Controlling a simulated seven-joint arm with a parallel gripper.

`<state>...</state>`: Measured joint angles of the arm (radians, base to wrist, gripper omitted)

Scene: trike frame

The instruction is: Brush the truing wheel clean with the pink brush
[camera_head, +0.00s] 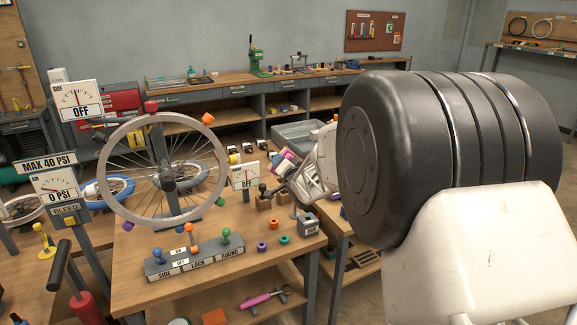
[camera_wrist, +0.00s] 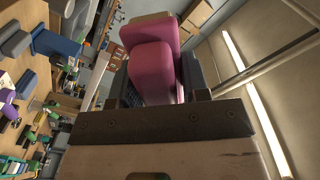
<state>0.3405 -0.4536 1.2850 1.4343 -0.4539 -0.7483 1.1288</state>
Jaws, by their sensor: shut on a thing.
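The truing wheel (camera_head: 206,190), a silver spoked rim, stands upright in its stand on the wooden bench. Orange and red pieces sit at its rim. My gripper (camera_head: 274,161) is right of the wheel, apart from it, above the bench's right part. It also shows in the wrist view (camera_wrist: 153,55), with large pink blocks at its end. The gripper is shut, but I cannot clearly make out what it holds. A pink-handled tool (camera_head: 258,300) lies on the bench's lower shelf; I cannot tell whether it is the brush.
A grey block (camera_head: 193,262) with blue, orange and green knobs, marked SIDE, LOCK and ROUND, stands in front of the wheel. Small coloured rings (camera_head: 274,224) lie right of it. An OFF dial (camera_head: 245,177) stands near my gripper. Another OFF dial (camera_head: 79,101) is upper left.

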